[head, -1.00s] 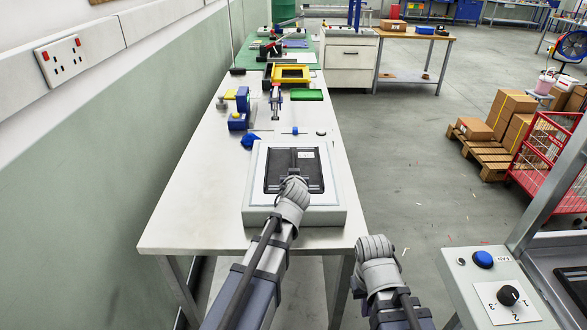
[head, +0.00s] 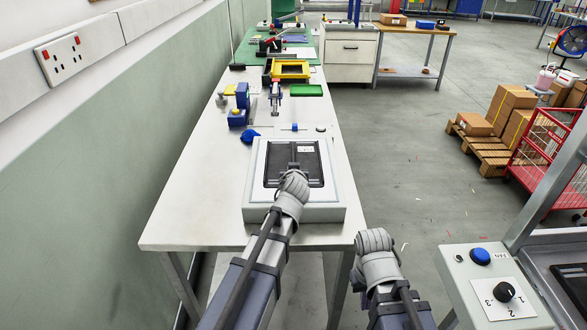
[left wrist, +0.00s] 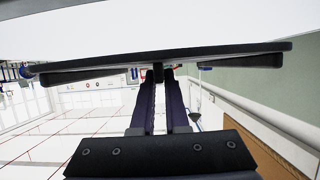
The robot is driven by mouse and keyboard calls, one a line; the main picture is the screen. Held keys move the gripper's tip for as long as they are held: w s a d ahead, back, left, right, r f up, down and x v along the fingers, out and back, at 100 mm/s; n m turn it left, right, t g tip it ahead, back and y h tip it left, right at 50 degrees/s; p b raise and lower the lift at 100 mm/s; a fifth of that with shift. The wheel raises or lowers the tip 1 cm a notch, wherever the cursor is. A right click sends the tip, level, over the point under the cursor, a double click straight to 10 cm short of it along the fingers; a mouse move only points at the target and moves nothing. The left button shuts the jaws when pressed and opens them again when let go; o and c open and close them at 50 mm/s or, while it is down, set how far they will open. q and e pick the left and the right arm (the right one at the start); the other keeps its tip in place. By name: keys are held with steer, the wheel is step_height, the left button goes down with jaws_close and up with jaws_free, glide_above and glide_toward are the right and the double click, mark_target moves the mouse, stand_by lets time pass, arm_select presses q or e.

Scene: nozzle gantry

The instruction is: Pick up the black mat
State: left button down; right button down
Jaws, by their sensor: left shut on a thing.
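The black mat (head: 275,166) is a dark, roughly square sheet with a small white label near its far edge. In the head view it shows within the pale grey frame of a box-like fixture (head: 258,205) on the white bench. My left gripper (left wrist: 158,74) is shut on the black mat, which shows edge-on as a dark bar in the left wrist view (left wrist: 90,66). In the head view my left wrist covers the mat's near middle. I cannot tell how far the mat is off the fixture. My right gripper (head: 375,243) is off the bench's front right corner; its fingers are hidden.
A blue piece (head: 250,136), a blue-and-yellow device (head: 240,105), a green tray (head: 307,90) and a yellow frame (head: 291,69) lie farther along the bench (head: 190,190). A wall runs along the left. A control panel (head: 495,285) with a knob stands at right.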

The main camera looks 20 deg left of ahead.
arm_select(q)
step_height(320, 180, up, 9)
steer(key=p, duration=0.8)
steer(key=shift+r, duration=0.1)
steer(key=shift+a, duration=0.1)
